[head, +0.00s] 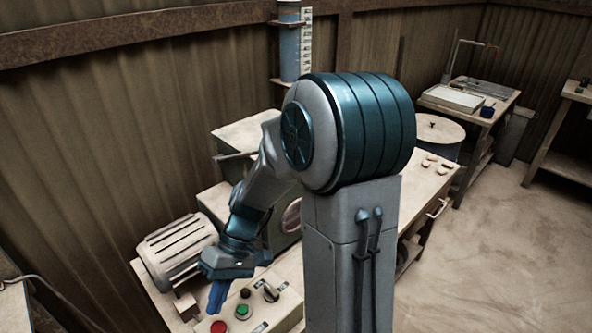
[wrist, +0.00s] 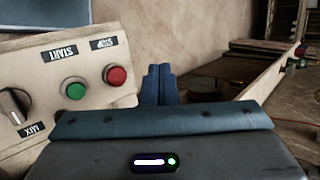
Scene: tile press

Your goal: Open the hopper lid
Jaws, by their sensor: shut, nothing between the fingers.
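In the head view a pale, flat-topped box (head: 250,131) stands against the wall behind my arm, with a dark bar along its front edge. It looks like the hopper with its lid down, but my arm hides part of it and I cannot be sure. My gripper (head: 216,297) is low in front of the machine, beside the control panel and well apart from that box. In the wrist view the blue fingers (wrist: 161,84) are together with nothing between them, right of the panel's red button. I cannot make out the lid in the wrist view.
A control panel (wrist: 40,110) carries a green START button (wrist: 74,89), a red STOP button (wrist: 115,75) and a MIX knob (wrist: 14,106). A ribbed motor (head: 178,250) stands left of my gripper. A blue water column (head: 290,50) hangs on the wall. The right floor is open.

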